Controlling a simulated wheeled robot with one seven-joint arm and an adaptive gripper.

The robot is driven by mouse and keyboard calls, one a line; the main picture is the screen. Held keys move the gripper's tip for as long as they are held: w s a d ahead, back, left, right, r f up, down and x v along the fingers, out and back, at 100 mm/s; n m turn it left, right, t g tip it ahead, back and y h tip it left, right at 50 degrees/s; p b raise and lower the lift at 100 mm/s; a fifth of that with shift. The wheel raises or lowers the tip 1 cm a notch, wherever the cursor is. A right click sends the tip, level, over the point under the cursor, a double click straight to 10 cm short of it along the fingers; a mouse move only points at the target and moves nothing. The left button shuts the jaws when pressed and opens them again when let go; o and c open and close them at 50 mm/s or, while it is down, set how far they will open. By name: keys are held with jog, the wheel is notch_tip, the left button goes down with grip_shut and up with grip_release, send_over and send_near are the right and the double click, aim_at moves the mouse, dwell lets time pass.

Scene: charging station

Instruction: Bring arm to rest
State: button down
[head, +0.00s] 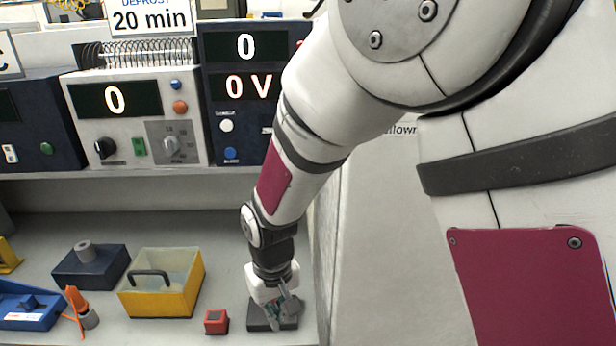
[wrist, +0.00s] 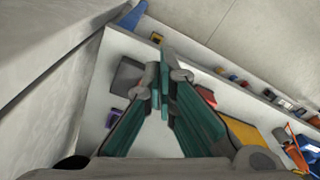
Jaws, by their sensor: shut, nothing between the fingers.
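My arm reaches down from the upper right in the head view, with my gripper (head: 279,308) low over the bench near a flat dark grey block. In the wrist view my gripper (wrist: 163,80) has its two teal fingers drawn together at the tips, with nothing held between them. The dark grey block (head: 257,320) lies under and behind the gripper in the head view. It also shows in the wrist view (wrist: 127,75), left of the fingertips. I cannot tell from the head view how high the fingertips are above it.
A small red block (head: 216,322), a yellow open box (head: 160,305), a dark blue box (head: 90,268) and an orange-handled tool (head: 78,305) stand to the left. A panel (head: 375,240) rises close on the right. Instruments with displays (head: 140,125) sit on the shelf above.

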jog(key=s+d+r+m+t, duration=0.2)
jog(key=d+r+m, duration=0.1)
jog(key=d+r, duration=1.15)
jog(key=s+d+r+m+t, duration=0.2)
jog(key=s+d+r+m, duration=0.1)
jog(key=s+d+r, duration=0.6)
jog(key=s+d, duration=0.2)
jog(key=s, duration=0.1)
jog(key=shift+s+r+t, duration=0.25)
jog(key=shift+s+t, duration=0.05)
jog(key=shift+t, duration=0.1)
